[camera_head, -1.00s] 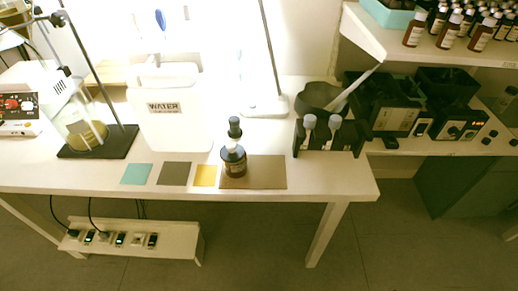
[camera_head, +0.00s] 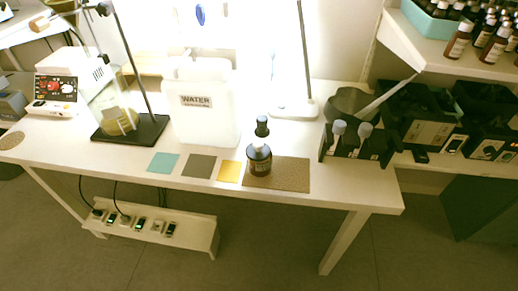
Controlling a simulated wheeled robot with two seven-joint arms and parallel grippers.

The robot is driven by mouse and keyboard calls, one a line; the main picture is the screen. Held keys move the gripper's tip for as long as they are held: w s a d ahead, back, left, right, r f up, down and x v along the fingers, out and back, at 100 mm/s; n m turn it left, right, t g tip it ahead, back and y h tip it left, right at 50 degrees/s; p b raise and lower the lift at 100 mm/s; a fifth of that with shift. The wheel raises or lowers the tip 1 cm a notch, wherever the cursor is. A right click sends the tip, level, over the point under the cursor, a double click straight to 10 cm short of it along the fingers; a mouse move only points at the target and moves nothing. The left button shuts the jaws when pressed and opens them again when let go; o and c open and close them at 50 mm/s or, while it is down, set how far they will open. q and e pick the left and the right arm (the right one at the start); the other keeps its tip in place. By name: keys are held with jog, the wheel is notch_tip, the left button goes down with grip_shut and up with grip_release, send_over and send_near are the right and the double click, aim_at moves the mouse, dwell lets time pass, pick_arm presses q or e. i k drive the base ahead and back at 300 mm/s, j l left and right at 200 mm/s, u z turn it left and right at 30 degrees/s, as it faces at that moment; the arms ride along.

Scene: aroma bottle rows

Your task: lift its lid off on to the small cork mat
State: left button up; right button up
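Neither of my grippers is in view.
Teal (camera_head: 163,163), dark brown (camera_head: 199,166) and yellow (camera_head: 230,171) squares lie left of the bottle. Behind them stands a white water container (camera_head: 207,120). A black rack (camera_head: 355,150) is to the right, a stand with a flask (camera_head: 118,120) to the left. The front strip is clear.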

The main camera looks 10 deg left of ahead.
aim_at(257, 151)
jog(key=i+l+u, duration=0.25)
jog(key=l+u, duration=0.2)
jog(key=l, duration=0.15)
jog(key=i+l+u, duration=0.25)
jog(key=k+l, duration=0.1)
